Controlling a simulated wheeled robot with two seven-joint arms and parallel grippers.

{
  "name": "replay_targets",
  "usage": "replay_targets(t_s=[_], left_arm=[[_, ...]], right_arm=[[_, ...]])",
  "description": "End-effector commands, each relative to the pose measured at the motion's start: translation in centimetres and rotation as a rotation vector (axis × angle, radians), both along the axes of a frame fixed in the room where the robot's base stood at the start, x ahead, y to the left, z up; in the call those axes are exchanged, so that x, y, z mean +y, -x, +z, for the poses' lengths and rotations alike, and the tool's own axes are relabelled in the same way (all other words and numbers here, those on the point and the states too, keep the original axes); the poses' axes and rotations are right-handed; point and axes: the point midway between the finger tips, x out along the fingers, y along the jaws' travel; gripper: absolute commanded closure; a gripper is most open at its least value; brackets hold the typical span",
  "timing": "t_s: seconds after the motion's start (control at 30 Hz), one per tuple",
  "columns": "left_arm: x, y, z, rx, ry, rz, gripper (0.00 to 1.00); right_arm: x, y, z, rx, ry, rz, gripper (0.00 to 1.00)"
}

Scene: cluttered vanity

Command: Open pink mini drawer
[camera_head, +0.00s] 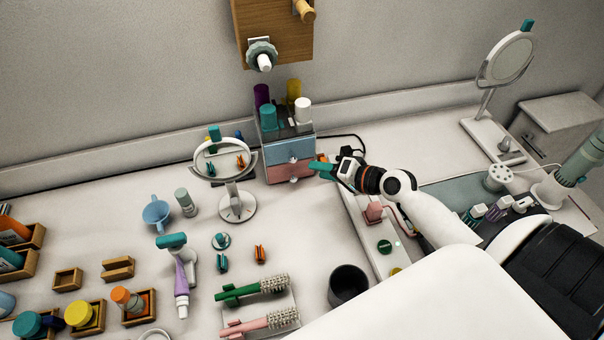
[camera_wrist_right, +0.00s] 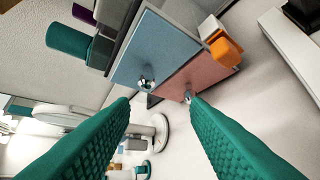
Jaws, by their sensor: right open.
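The small drawer unit stands against the back wall in the head view, with a blue drawer (camera_head: 281,153) above the pink drawer (camera_head: 283,174). Both fronts look about flush. In the right wrist view the pink drawer (camera_wrist_right: 208,75) has a round metal knob (camera_wrist_right: 188,96), and the blue drawer (camera_wrist_right: 160,50) has its own. My right gripper (camera_head: 321,168) is at the unit's right front side. Its teal fingers are open in the wrist view (camera_wrist_right: 159,101). The pink knob is close to the right-hand fingertip; I cannot tell whether they touch. My left gripper is out of view.
Bottles, including a teal one (camera_head: 269,117), stand on the unit. A round mirror (camera_head: 237,205) stands to its left. An orange item (camera_wrist_right: 225,48) sits close to the pink drawer. A dark cup (camera_head: 348,285) and hairbrushes (camera_head: 262,287) lie nearer. Counter directly before the drawers is clear.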

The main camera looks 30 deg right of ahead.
Motion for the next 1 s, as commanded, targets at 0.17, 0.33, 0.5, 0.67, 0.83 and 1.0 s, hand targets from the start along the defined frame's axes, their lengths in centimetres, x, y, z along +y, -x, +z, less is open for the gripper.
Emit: replay_targets(t_s=[0.17,0.33,0.5,0.67,0.83,1.0], left_arm=[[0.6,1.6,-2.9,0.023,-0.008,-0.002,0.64],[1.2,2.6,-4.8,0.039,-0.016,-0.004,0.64],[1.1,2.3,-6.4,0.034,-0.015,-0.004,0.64],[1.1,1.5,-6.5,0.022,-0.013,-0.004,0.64],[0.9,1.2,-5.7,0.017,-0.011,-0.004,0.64],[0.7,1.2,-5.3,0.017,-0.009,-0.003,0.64]], right_arm=[[0.1,0.0,-2.8,0.001,0.0,0.001,0.58],[0.0,0.1,-4.7,0.001,0.0,0.001,0.58],[0.1,0.1,-6.2,0.0,0.001,0.001,0.58],[0.2,-0.3,-6.7,0.0,-0.001,0.0,0.58],[1.1,-2.3,-7.2,-0.001,-0.003,0.0,0.58],[2.2,-4.5,-8.3,0.0,-0.001,0.0,0.58]])
